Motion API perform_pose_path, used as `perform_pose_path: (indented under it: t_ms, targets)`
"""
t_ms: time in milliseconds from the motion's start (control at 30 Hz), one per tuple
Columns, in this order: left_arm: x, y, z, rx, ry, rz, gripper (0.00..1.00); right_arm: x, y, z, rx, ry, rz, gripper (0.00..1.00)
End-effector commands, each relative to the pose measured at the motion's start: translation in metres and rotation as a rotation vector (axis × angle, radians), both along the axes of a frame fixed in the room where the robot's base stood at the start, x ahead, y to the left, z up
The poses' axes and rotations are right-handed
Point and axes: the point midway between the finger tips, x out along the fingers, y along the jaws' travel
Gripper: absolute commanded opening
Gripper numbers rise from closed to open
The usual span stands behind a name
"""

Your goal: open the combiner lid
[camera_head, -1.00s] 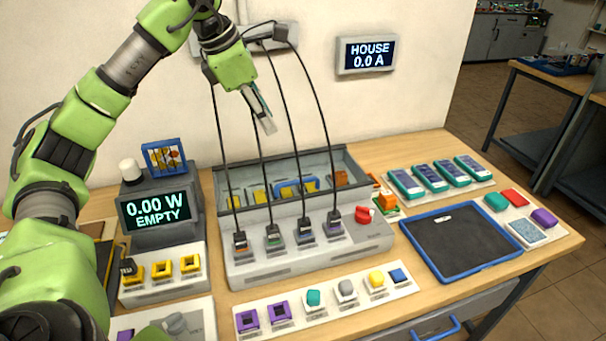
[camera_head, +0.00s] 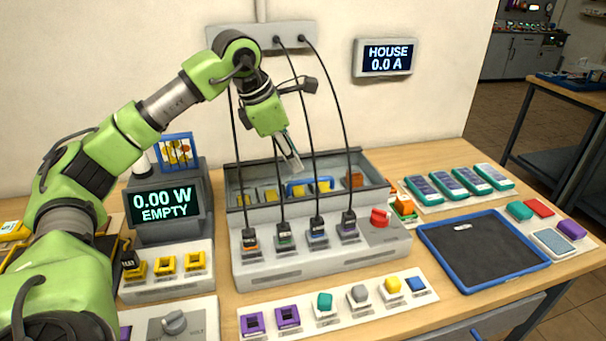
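The combiner (camera_head: 270,265) is a grey box on the bench, with several black cables plugged into its front part and a red knob (camera_head: 380,217) at its right. Its rear part is a dark-rimmed bay (camera_head: 236,203) with yellow, blue and orange parts showing in it. A blue handle-like bar (camera_head: 310,184) shows there; I cannot tell whether it is on a clear lid or inside. My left gripper (camera_head: 294,163) points down, with its fingertips just above and behind this bar in the picture, apparently apart from it. Its finger gap is not clear. My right gripper is out of view.
Cables hang from a wall box (camera_head: 258,37) close around my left gripper. A display reading 0.00 W EMPTY (camera_head: 163,206) stands left of the combiner. A blue-rimmed tray (camera_head: 473,288) and several teal-edged modules (camera_head: 455,183) lie at the right. A strip of coloured blocks (camera_head: 338,310) lies in front.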

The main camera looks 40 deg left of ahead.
Motion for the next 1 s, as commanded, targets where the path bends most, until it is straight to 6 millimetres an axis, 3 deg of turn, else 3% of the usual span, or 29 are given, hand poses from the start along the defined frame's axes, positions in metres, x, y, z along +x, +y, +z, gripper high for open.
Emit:
perform_pose_path:
  t_ms: [100,333,767,800,900,1000]
  targets:
    - [0.010,-0.003,-0.023,0.000,0.004,-0.001,0.26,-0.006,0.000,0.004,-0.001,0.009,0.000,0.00]
    - [0.025,-0.007,-0.055,0.000,0.001,0.000,0.26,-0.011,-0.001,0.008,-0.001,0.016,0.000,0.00]
    - [0.030,-0.008,-0.067,-0.001,-0.001,0.000,0.26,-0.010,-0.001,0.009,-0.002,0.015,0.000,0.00]
    - [0.030,-0.008,-0.067,-0.001,-0.001,0.000,0.24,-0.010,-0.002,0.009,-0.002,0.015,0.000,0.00]
    - [0.030,-0.008,-0.067,-0.001,-0.001,0.000,0.00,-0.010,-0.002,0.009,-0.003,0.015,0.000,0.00]
    - [0.030,-0.008,-0.067,-0.001,-0.001,0.000,0.00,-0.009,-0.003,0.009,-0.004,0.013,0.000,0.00]
